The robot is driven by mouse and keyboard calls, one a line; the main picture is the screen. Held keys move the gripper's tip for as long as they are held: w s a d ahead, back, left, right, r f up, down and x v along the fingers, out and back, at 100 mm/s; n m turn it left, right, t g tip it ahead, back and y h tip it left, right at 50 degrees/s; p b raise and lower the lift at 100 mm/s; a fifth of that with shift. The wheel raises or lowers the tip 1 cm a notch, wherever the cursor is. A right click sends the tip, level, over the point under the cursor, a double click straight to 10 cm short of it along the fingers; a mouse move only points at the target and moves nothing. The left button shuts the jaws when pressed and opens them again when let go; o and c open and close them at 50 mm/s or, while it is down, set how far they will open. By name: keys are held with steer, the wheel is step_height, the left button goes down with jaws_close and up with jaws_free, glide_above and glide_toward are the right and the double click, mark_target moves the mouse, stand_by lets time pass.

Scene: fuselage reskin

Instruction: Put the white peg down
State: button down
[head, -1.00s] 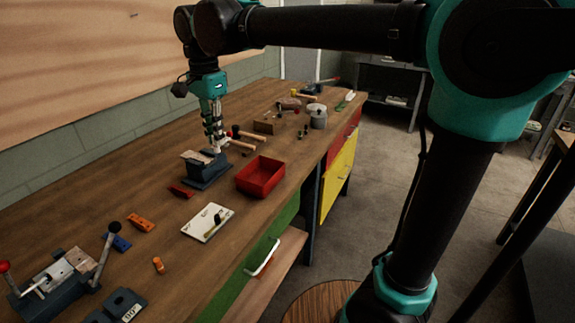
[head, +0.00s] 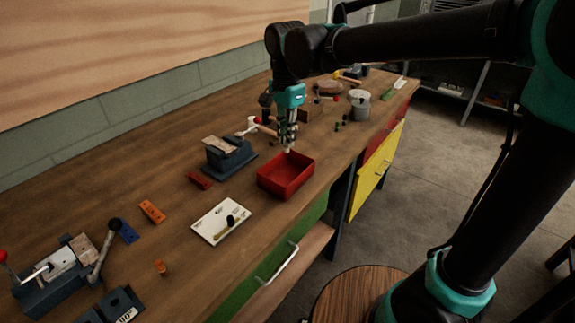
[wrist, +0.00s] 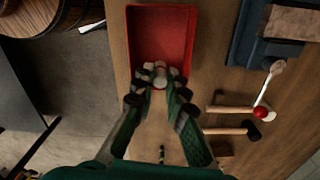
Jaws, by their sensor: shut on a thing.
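My gripper (head: 288,135) hangs pointing down over the back end of the red tray (head: 262,183). Its fingers are shut on the white peg (head: 287,150), which sticks out below the fingertips. In the wrist view my gripper (wrist: 160,97) has the pale peg (wrist: 160,79) between its fingertips, seen end-on, near one short side of the red tray (wrist: 134,40). The tray looks empty. I cannot tell how high the peg is above the tray, but it seems apart from it. The fingers hide part of the peg.
A blue vise (head: 229,158) stands left of the tray. Hammers (wrist: 228,130) and a grey pot (head: 359,103) are behind. The bench edge is close to the tray's right.

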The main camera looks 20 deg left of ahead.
step_height(320, 180, down, 10)
steer(key=shift+r, duration=0.1)
stand_by(0.4)
steer(key=c, duration=1.6)
jaws_free()
steer(key=shift+f, duration=0.2)
steer(key=shift+o, duration=0.2)
